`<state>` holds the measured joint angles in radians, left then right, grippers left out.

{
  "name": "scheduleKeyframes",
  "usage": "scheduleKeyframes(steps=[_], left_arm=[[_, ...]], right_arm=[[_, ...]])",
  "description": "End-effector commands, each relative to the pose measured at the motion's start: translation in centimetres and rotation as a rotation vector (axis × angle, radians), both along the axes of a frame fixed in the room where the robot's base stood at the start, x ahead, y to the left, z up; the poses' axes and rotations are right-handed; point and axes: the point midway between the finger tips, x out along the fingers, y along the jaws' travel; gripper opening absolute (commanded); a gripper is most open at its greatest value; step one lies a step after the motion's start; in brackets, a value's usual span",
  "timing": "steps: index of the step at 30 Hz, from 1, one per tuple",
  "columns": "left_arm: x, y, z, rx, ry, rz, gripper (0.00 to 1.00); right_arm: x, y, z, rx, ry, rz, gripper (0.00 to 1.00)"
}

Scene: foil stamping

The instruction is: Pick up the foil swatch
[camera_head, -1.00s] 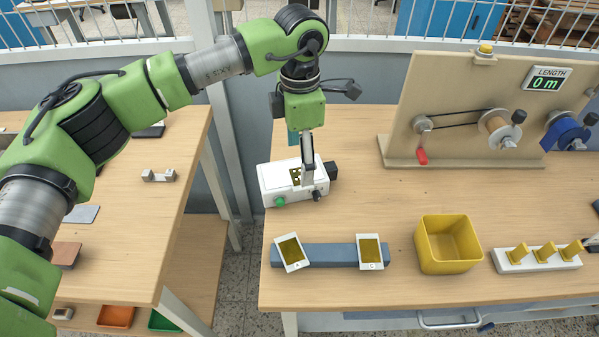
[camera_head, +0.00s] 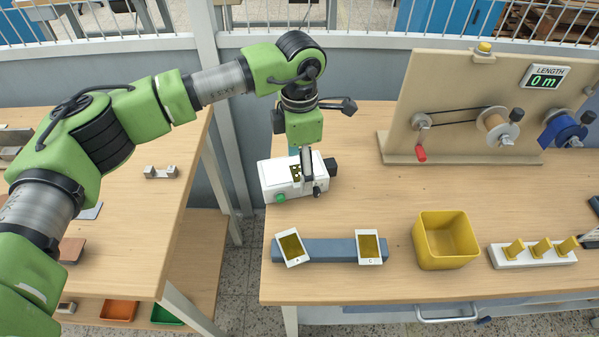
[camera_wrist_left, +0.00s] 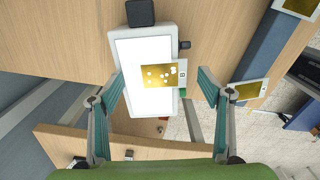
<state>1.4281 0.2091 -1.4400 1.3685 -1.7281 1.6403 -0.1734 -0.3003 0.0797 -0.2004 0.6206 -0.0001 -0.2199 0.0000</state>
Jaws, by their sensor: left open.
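A gold foil swatch (camera_wrist_left: 158,75) with several bright holes and a pale strip at its right end lies on the lit white top of a small box (camera_wrist_left: 130,45). In the head view, the swatch (camera_head: 296,172) shows on the white box (camera_head: 277,179), partly hidden by my fingers. My left gripper (camera_head: 307,181) is just above the box, pointing down. In the wrist view, its open fingers (camera_wrist_left: 161,77) are on either side of the swatch, with a gap on both sides. I do not see my right gripper.
Two white cards with gold panels, A (camera_head: 292,247) and C (camera_head: 370,246), rest on a blue-grey bar (camera_head: 328,249). A yellow bin (camera_head: 445,257) and a white rack (camera_head: 534,257) stand to the right. A spool board (camera_head: 455,140) stands behind. Bare table lies between.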

Motion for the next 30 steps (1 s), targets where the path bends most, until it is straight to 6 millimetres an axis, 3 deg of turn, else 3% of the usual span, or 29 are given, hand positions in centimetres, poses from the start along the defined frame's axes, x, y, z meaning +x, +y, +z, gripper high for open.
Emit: scheduleKeyframes(steps=[17,18,22,30], left_arm=[[0.00,0.01,-0.24,0.000,0.000,0.000,0.72],[0.00,0.01,-0.24,0.000,0.000,0.000,0.69],[-0.02,0.00,-0.26,0.000,0.001,0.000,0.42],[-0.12,-0.01,-0.37,0.001,0.003,-0.001,0.42]], right_arm=[[0.04,-0.04,-0.51,-0.001,0.000,0.000,0.71],[0.04,-0.04,-0.51,-0.001,0.000,0.000,0.71],[0.04,-0.05,-0.51,-0.001,0.000,0.000,0.71],[0.03,-0.06,-0.52,-0.001,0.000,-0.001,0.71]])
